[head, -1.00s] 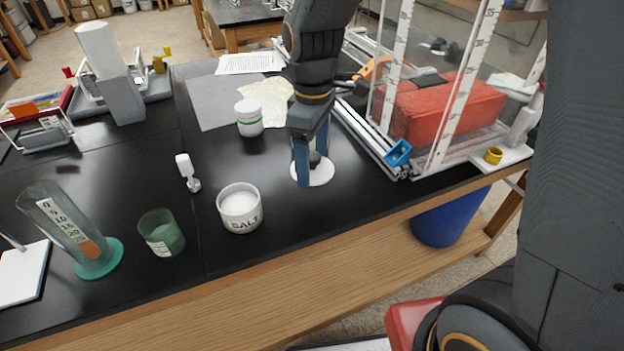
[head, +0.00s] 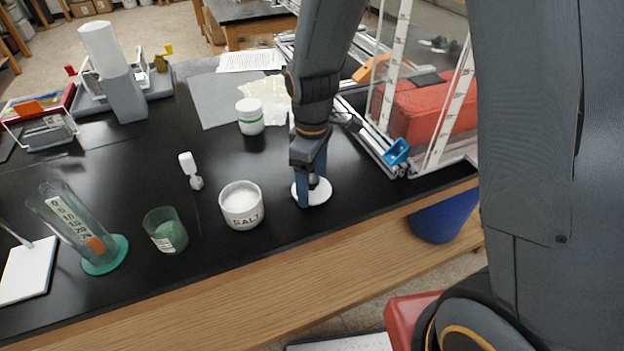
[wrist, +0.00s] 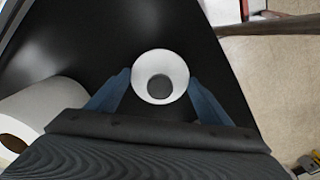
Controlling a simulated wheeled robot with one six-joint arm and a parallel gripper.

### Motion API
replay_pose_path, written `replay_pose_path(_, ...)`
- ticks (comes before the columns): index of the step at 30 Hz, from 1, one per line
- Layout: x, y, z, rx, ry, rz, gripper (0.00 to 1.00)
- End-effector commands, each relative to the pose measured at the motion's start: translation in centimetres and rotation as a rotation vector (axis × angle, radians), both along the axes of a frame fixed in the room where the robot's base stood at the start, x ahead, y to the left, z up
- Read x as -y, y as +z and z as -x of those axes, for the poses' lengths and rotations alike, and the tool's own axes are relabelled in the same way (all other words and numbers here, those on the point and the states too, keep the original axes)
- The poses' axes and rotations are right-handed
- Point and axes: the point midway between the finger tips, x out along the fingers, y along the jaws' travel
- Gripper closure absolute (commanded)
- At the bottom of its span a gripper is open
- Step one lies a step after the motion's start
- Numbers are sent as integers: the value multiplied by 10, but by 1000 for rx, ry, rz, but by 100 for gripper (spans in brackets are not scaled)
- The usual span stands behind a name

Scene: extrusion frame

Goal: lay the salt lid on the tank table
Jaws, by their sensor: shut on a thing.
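The salt lid (head: 323,196) is a white disc with a dark round knob. It is level over the black tank table (head: 270,262), near the front edge, right of the open salt jar (head: 241,210). In the wrist view the lid (wrist: 160,61) lies between the blue fingertips (wrist: 160,84). The lid looks very low, at or just above the tabletop; I cannot tell whether it touches. The white jar (wrist: 40,108) at left in the wrist view is beside the gripper.
A clear tank with a red block (head: 425,110) stands to the right in an extrusion frame with a blue clamp (head: 397,152). Bare tabletop lies around the lid.

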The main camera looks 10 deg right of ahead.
Motion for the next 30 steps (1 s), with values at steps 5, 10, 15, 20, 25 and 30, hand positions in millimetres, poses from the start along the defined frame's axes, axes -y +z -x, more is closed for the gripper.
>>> replay_pose_path(5,0,-2,0,0,0,0,10)
replay_pose_path(10,0,-2,0,0,0,0,8)
replay_pose_path(15,0,0,0,0,0,0,8)
replay_pose_path(20,0,11,-1,3,0,-1,8)
replay_pose_path(25,-1,36,-2,5,0,-2,8)
replay_pose_path(30,0,67,-1,4,0,-1,8)
